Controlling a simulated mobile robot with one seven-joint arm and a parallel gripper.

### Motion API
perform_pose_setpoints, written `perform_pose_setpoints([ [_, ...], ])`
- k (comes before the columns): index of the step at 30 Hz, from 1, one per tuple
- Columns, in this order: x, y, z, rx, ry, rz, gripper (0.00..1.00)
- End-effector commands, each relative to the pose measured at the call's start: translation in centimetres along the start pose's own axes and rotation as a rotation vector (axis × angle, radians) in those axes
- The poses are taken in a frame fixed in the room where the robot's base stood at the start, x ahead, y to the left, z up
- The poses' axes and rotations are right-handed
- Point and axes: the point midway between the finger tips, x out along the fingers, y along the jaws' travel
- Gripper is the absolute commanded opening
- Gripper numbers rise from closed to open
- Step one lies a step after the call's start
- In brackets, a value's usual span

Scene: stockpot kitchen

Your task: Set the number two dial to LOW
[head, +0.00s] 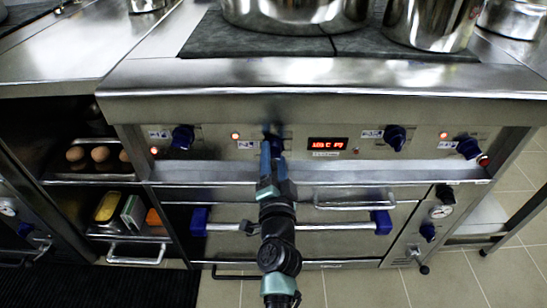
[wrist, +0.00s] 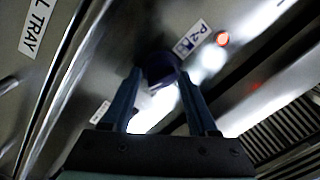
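The number two dial (head: 276,141) is a dark blue knob on the stove's front panel, mostly hidden behind my gripper in the head view. In the wrist view the dark dial (wrist: 160,69) sits straight ahead, beside a white label (wrist: 193,37) that reads P-2. My gripper (wrist: 159,75) is open, with one finger at each side of the dial at the fingertips. I cannot tell whether the fingers touch it. In the head view my gripper (head: 270,150) reaches up to the panel. The dial's pointer and its LOW mark cannot be made out.
Other blue dials sit on the panel at left (head: 183,137), right (head: 395,137) and far right (head: 468,147). A red display (head: 328,144) is just right of my gripper. Metal pots (head: 296,14) stand on the cooktop above. Drawer handles (head: 355,200) jut out below the panel.

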Motion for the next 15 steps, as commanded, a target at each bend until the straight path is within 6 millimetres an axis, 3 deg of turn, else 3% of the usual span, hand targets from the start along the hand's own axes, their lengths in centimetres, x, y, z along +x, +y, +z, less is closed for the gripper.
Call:
perform_pose_setpoints([
  [1,0.0,0.02,-0.01,0.0,0.0,0.0,0.7],
  [3,0.01,-0.02,-0.02,0.0,0.0,0.0,0.8],
  [15,-0.59,-0.15,-0.05,-0.001,0.0,-0.002,0.8],
])
